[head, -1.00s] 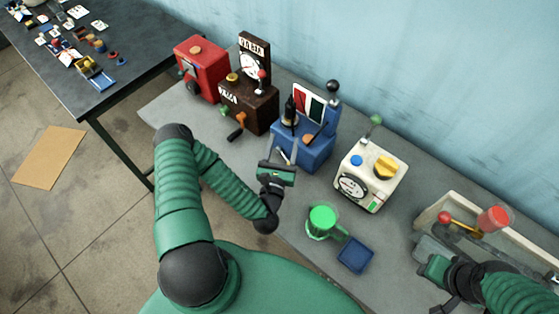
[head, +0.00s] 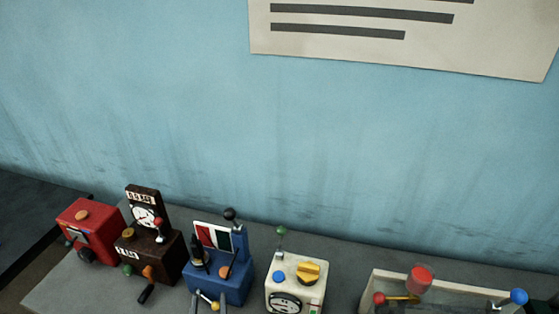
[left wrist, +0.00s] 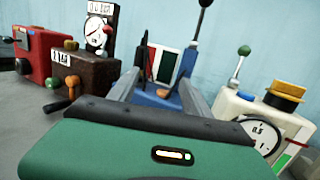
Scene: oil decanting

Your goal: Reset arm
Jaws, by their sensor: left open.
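My left gripper (head: 208,304) shows only as two grey fingertips at the bottom edge of the head view, in front of the blue machine (head: 232,289). In the left wrist view its two grey fingers (left wrist: 160,80) stand apart with nothing held between them. The blue machine (left wrist: 157,101) shows beyond and between them, with its black-knobbed lever and red, white and green panel. Whether the fingers touch it I cannot tell. The green gripper body covers the lower part of that view. My right gripper is out of view.
Left of the blue machine stand a brown machine (head: 164,255) with a dial and a red machine (head: 95,240). To its right are a cream machine (head: 314,269) and a tray (head: 372,291) with red- and blue-ended parts. Behind is a blue wall (head: 180,110) with a poster (head: 410,50).

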